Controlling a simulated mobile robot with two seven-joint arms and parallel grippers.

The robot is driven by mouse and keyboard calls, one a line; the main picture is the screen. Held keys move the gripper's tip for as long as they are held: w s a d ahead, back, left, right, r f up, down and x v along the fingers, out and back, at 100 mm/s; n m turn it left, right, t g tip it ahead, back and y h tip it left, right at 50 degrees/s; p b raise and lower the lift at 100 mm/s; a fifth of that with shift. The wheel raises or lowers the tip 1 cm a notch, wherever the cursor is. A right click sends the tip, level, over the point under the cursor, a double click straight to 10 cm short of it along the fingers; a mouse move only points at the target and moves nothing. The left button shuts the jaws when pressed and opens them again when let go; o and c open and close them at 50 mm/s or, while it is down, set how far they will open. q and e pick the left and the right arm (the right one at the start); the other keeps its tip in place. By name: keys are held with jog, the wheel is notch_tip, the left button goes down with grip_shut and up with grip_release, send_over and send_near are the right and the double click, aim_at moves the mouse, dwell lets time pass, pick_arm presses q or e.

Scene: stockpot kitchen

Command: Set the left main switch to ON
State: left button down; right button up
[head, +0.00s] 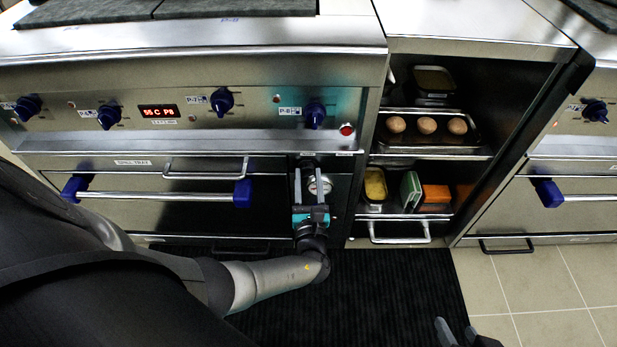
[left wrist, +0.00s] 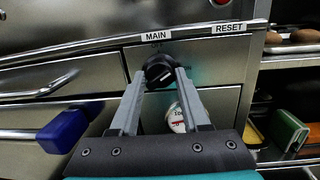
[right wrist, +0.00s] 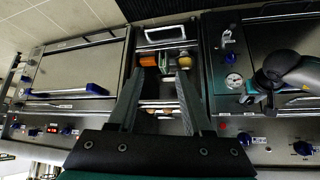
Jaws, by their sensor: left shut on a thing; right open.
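The left main switch is a dark round knob (left wrist: 160,70) under the MAIN label (left wrist: 156,36) in the left wrist view. It sits on the narrow steel panel above a round white gauge (left wrist: 176,118). My left gripper (head: 309,182) points at this panel, its two fingers on either side of the knob and closed on it. In the head view the fingers and wrist hide most of the switch. I cannot tell for sure which way the knob is turned. My right gripper (right wrist: 160,88) is open and empty; in the head view only its tips show at the bottom edge.
A red button (head: 346,129) sits just above and right of the switch, by the RESET label (left wrist: 229,28). Blue stove knobs (head: 316,115) line the panel above. A drawer handle (head: 206,172) is to the left.

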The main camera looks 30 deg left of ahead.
pick_arm(q)
jog(key=shift+m+t+h+p, duration=0.4)
jog(key=shift+m+h+p, duration=0.1)
jog(key=shift+m, duration=3.1)
pick_arm(e)
jog(key=shift+s+d+r+g+h, duration=0.25)
jog(key=shift+s+d+g, duration=0.2)
jog(key=shift+d, duration=0.2)
jog(key=shift+s+d+r+g+h, duration=0.15)
jog(key=shift+s+d+g+h, duration=0.2)
jog(key=shift+d, duration=0.3)
jog(key=shift+s, duration=0.2)
pick_arm(q)
jog(key=shift+c, duration=2)
grip_release()
jog(key=shift+s, duration=0.1)
jog(key=v, duration=0.2)
jog(key=shift+s+d+p, duration=0.1)
jog(key=shift+s+p, duration=0.15)
jog(key=shift+p, duration=0.15)
jog(key=p+v, duration=0.1)
jog(key=v, duration=1.1)
jog(key=shift+s+d, duration=0.2)
pick_arm(e)
jog(key=f, duration=0.1)
jog(key=f+g, duration=0.1)
jog(key=d+f, duration=0.1)
jog(key=shift+s+f+m+g, duration=0.15)
jog(key=shift+s+m+g, duration=0.15)
jog(key=shift+s+g, duration=0.1)
